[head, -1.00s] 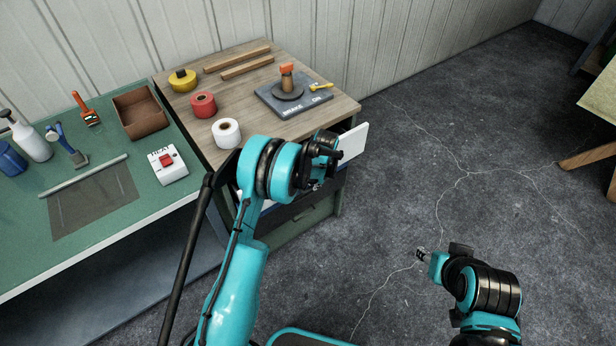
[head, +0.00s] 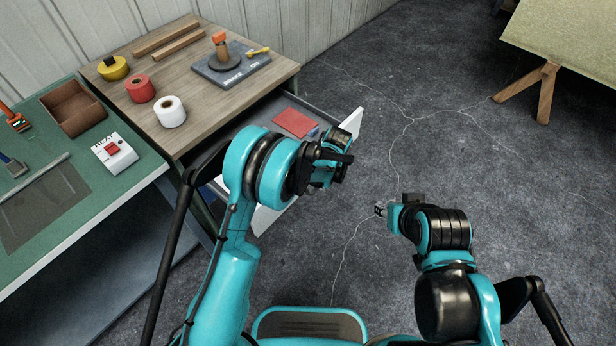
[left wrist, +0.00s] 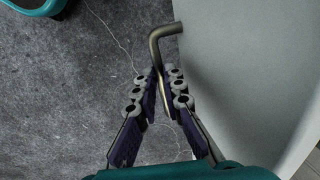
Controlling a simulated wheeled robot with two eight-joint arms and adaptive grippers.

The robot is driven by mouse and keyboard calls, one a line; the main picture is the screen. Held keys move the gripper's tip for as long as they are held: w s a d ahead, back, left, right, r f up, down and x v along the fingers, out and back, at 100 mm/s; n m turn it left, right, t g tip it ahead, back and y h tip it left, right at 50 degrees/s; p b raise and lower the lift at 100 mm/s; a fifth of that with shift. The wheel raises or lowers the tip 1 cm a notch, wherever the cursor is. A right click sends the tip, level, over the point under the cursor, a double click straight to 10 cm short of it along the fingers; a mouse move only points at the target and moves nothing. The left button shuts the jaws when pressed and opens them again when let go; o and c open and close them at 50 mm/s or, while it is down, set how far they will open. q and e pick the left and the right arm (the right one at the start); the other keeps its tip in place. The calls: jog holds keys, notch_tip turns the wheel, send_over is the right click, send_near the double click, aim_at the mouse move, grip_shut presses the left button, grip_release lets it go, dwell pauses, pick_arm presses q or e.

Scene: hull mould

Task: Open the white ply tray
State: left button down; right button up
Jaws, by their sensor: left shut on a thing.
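The white ply tray (head: 350,121) is a drawer with a white front under the wooden-topped cabinet (head: 190,85). It stands pulled out, and a red flat item (head: 296,122) and a small blue item show inside. My left gripper (head: 338,160) is at the drawer front and hides its middle in the head view. In the left wrist view my left gripper (left wrist: 160,98) is shut on the metal bar handle (left wrist: 157,45), beside the white front (left wrist: 250,70). My right gripper (head: 382,210) is over the floor, apart from everything; its jaws are too small to read.
Yellow (head: 112,68), red (head: 140,88) and white (head: 171,111) rolls, wooden strips and a grey board (head: 232,65) lie on the cabinet top. A green bench (head: 85,190) stands at left. A trestle (head: 545,90) stands at upper right. The floor between is clear.

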pick_arm(q)
jog(key=shift+s+d, duration=0.7)
jog(key=shift+d, duration=0.2)
jog(key=c, duration=1.6)
grip_release()
jog(key=shift+r, duration=0.1)
notch_tip(320, 180, up, 12)
jog(key=s+d, duration=0.1)
jog(key=shift+s+d+f, duration=0.15)
jog(key=shift+d+f, duration=0.05)
jog(key=shift+d, duration=0.15)
